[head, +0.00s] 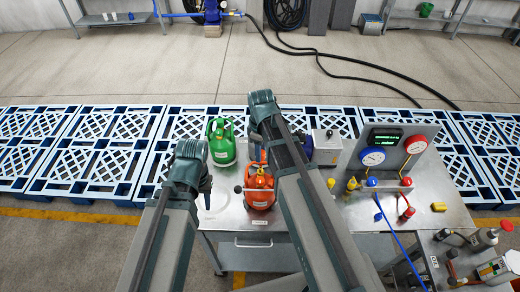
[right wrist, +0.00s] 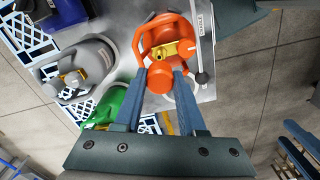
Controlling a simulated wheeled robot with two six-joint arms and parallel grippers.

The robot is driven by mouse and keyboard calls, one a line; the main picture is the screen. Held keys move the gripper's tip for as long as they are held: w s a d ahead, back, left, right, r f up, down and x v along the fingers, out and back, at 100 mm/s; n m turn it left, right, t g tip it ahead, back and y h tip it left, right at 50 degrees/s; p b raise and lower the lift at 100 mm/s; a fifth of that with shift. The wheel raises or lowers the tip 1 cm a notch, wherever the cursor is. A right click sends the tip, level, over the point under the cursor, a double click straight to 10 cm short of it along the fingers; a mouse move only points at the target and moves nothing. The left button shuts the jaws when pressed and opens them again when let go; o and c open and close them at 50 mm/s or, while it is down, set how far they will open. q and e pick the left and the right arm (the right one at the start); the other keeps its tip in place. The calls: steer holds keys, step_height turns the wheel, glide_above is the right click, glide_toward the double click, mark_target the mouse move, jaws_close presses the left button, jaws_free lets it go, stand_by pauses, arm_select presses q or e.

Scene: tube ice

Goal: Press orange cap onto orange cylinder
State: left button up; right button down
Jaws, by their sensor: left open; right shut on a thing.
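The orange cylinder (head: 259,186) stands upright on the metal table, with an orange collar around its top; in the right wrist view (right wrist: 143,38) a brass valve (right wrist: 168,50) shows inside the collar. The orange cap (right wrist: 160,78) is between the blue fingers of my right gripper (right wrist: 162,86), which is shut on it. The cap appears beside the brass valve in that view; I cannot tell its height above it. In the head view my right arm hides most of that gripper. My left gripper (head: 207,184) is open and empty, left of the orange cylinder.
A green cylinder (head: 222,145) stands behind left of the orange one. A grey cylinder (right wrist: 90,68) shows in the right wrist view. A gauge panel (head: 390,147) with yellow and red fittings stands on the right. A dark-knobbed rod (head: 240,189) lies beside the orange cylinder.

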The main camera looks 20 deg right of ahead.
mark_target(261, 168)
steer(key=shift+w+f+b, duration=0.1)
steer(key=shift+f+b, duration=0.4)
steer(key=shift+f, duration=0.2)
step_height(261, 168, down, 4)
steer(key=b, duration=0.3)
steer(key=shift+r+b, duration=0.2)
steer(key=shift+b, duration=0.15)
steer(key=shift+f, duration=0.2)
steer(key=shift+f+b, duration=0.25)
steer(key=shift+b, duration=0.2)
steer(key=shift+f+b, duration=1.05)
steer(key=shift+f, duration=0.05)
stand_by(1.4)
steer(key=shift+c, duration=2.1)
jaws_free()
